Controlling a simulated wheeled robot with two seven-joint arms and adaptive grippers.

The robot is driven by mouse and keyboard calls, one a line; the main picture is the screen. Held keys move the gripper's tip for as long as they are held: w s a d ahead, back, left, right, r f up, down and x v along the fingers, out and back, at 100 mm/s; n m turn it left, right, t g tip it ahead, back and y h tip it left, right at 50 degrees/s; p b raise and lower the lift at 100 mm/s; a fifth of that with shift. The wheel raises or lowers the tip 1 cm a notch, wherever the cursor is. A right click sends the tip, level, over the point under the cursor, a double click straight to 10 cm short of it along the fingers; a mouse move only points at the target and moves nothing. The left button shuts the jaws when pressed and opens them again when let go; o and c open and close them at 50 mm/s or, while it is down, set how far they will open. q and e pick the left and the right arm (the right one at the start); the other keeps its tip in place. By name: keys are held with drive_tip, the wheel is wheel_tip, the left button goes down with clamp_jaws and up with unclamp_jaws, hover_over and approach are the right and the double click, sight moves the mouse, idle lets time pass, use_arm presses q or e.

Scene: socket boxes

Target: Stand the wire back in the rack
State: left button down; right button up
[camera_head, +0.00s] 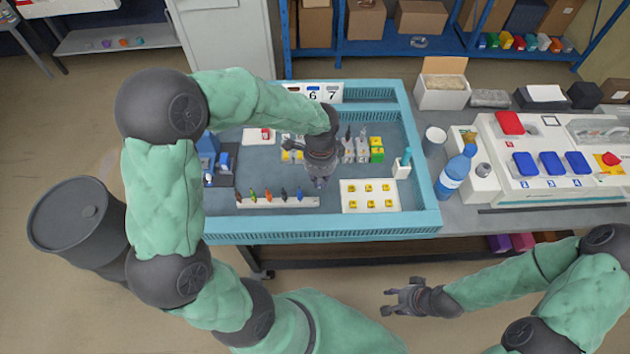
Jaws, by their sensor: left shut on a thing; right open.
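My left gripper (319,183) reaches over the blue-rimmed tray from above. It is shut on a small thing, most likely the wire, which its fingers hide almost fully. A low white rack (277,202) lies near the tray's front left, with several upright wires in it, among them green, orange, dark and blue ones. The gripper is just behind and to the right of the rack's right end. My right gripper (391,299) is open and empty, out in front of the table's edge.
A white plate with yellow sockets (369,196) lies right of the rack. Grey and yellow modules (362,150) stand behind my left gripper.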

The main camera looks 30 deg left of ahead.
use_arm(q)
drive_tip(key=f+b, duration=0.1)
drive_tip(key=f, duration=0.1)
drive_tip(key=f+m+b, duration=0.1)
drive_tip(key=f+b, duration=0.1)
drive_tip(key=s+a+f+m+b, duration=0.1)
drive_tip(key=f+b, duration=0.1)
drive_tip(key=shift+w+r, duration=0.1)
idle(0.4)
drive_tip(key=shift+r, duration=0.1)
drive_tip(key=shift+f+b, duration=0.6)
drive_tip(key=shift+f, duration=0.75)
idle(1.6)
drive_tip(key=c, duration=0.8)
unclamp_jaws()
drive_tip(key=shift+r, duration=0.15)
